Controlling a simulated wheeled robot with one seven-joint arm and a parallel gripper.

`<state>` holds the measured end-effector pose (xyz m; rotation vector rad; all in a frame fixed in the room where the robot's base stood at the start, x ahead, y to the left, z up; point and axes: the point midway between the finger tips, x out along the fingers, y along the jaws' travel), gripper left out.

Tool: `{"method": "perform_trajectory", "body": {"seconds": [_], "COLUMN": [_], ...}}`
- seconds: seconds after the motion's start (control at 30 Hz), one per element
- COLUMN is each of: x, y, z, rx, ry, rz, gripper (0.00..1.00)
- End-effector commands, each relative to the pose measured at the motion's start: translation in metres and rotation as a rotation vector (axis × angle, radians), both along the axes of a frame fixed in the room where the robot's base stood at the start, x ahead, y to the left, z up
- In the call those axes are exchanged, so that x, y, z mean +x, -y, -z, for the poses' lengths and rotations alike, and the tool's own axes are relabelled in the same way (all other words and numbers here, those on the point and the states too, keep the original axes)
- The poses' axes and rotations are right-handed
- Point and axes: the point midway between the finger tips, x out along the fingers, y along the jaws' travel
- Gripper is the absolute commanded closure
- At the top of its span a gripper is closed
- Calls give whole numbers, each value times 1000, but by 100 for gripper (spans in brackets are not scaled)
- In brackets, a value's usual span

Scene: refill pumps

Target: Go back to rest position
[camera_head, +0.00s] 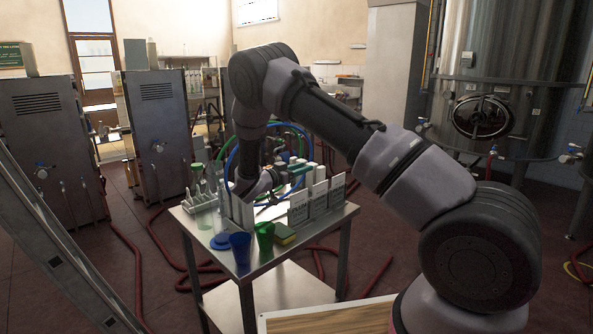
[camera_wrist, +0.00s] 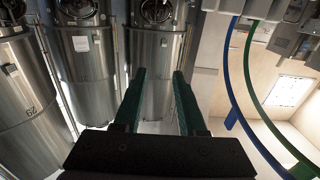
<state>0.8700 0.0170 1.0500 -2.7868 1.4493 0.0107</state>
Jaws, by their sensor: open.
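My arm reaches from the lower right over the metal table (camera_head: 278,258) in the head view.
The table carries a blue cup (camera_head: 240,247), a green cup (camera_head: 264,236), a sponge (camera_head: 285,234), white cards (camera_head: 318,198) and bottles. Blue and green hoses (camera_wrist: 232,75) curve beside my gripper. Grey cabinets (camera_head: 160,125) stand left, a large tank (camera_head: 500,75) right. Red hoses (camera_head: 135,262) lie on the floor.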

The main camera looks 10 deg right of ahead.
Motion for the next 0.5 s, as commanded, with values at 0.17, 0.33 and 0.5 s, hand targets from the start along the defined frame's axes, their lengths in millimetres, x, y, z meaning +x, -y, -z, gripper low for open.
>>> {"method": "perform_trajectory", "body": {"seconds": [0.17, 0.33, 0.5], "x": [-14, -55, -109], "y": [30, 80, 115], "z": [-30, -78, -118], "rx": [46, 177, 356], "ry": [-89, -304, -523], "rz": [99, 246, 304], "gripper": [60, 60, 60]}}
